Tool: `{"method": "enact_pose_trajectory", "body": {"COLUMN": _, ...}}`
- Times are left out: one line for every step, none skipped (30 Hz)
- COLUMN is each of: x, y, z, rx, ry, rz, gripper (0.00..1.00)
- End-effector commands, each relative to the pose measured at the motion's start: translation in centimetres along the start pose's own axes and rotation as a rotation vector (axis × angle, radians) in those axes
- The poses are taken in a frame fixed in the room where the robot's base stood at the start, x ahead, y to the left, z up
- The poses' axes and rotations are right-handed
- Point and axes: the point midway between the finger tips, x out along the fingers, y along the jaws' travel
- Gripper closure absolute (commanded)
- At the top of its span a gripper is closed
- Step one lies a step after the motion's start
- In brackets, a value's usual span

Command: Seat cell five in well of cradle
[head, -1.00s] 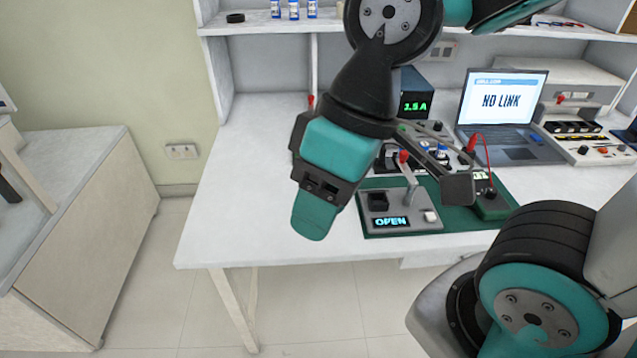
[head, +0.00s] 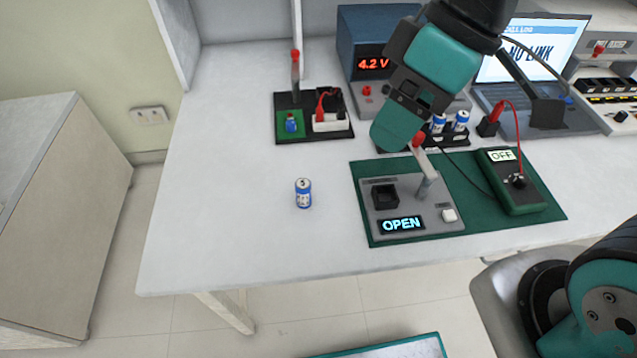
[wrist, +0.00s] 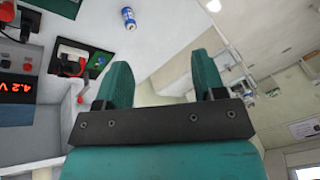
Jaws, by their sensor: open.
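A blue-and-white cell (head: 303,193) stands upright on the white bench, marked with what looks like a 5; it also shows in the wrist view (wrist: 129,18). To its right is the grey cradle (head: 412,208), with a dark square well (head: 385,196) that looks empty, a red-tipped lever raised, and a display reading OPEN. My gripper (head: 399,128) is above and behind the cradle in the head view, apart from the cell. In the wrist view my gripper (wrist: 160,62) has its two teal fingers apart with nothing between them.
The cradle and a green multimeter (head: 512,182) reading OFF sit on a green mat (head: 455,175). Behind are a black fixture (head: 285,131), a power supply (head: 365,50) reading 4.2 V and a rack with several cells (head: 450,137). The bench left of the cell is clear.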

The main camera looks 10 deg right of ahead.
Motion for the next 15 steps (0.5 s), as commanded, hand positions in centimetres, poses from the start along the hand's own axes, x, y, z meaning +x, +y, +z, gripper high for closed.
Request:
{"method": "enact_pose_trajectory", "body": {"x": 2.5, "y": 1.9, "z": -1.0, "rx": -0.1, "ry": -0.007, "rz": -0.01, "gripper": 0.37}}
{"method": "enact_pose_trajectory", "body": {"x": 3.4, "y": 2.9, "z": -1.7, "rx": -0.172, "ry": -0.006, "rz": -0.014, "gripper": 0.37}}
{"method": "enact_pose_trajectory", "body": {"x": 4.6, "y": 4.1, "z": -2.6, "rx": -0.267, "ry": -0.006, "rz": -0.019, "gripper": 0.37}}
{"method": "enact_pose_trajectory", "body": {"x": 5.6, "y": 5.0, "z": -3.3, "rx": -0.335, "ry": -0.006, "rz": -0.023, "gripper": 0.37}}
{"method": "enact_pose_trajectory", "body": {"x": 6.5, "y": 5.9, "z": -3.9, "rx": -0.402, "ry": -0.004, "rz": -0.026, "gripper": 0.37}}
{"method": "enact_pose_trajectory", "body": {"x": 7.6, "y": 7.0, "z": -4.6, "rx": -0.484, "ry": -0.001, "rz": -0.029, "gripper": 0.37}}
{"method": "enact_pose_trajectory", "body": {"x": 8.4, "y": 7.7, "z": -5.1, "rx": -0.541, "ry": 0.0, "rz": -0.031, "gripper": 0.37}}
{"method": "enact_pose_trajectory", "body": {"x": 9.1, "y": 8.3, "z": -5.5, "rx": -0.592, "ry": 0.001, "rz": -0.033, "gripper": 0.37}}
{"method": "enact_pose_trajectory", "body": {"x": 9.9, "y": 9.0, "z": -6.0, "rx": -0.65, "ry": 0.003, "rz": -0.035, "gripper": 0.37}}
{"method": "enact_pose_trajectory", "body": {"x": 10.4, "y": 9.4, "z": -6.3, "rx": -0.688, "ry": 0.005, "rz": -0.036, "gripper": 0.37}}
{"method": "enact_pose_trajectory", "body": {"x": 10.8, "y": 9.8, "z": -6.5, "rx": -0.719, "ry": 0.006, "rz": -0.037, "gripper": 0.37}}
{"method": "enact_pose_trajectory", "body": {"x": 11.3, "y": 10.0, "z": -6.8, "rx": -0.75, "ry": 0.007, "rz": -0.039, "gripper": 0.37}}
{"method": "enact_pose_trajectory", "body": {"x": 11.7, "y": 10.2, "z": -6.9, "rx": -0.767, "ry": 0.007, "rz": -0.041, "gripper": 0.37}}
{"method": "enact_pose_trajectory", "body": {"x": 12.1, "y": 10.2, "z": -7.0, "rx": -0.778, "ry": 0.007, "rz": -0.042, "gripper": 0.37}}
{"method": "enact_pose_trajectory", "body": {"x": 12.7, "y": 10.2, "z": -7.1, "rx": -0.788, "ry": 0.008, "rz": -0.043, "gripper": 0.37}}
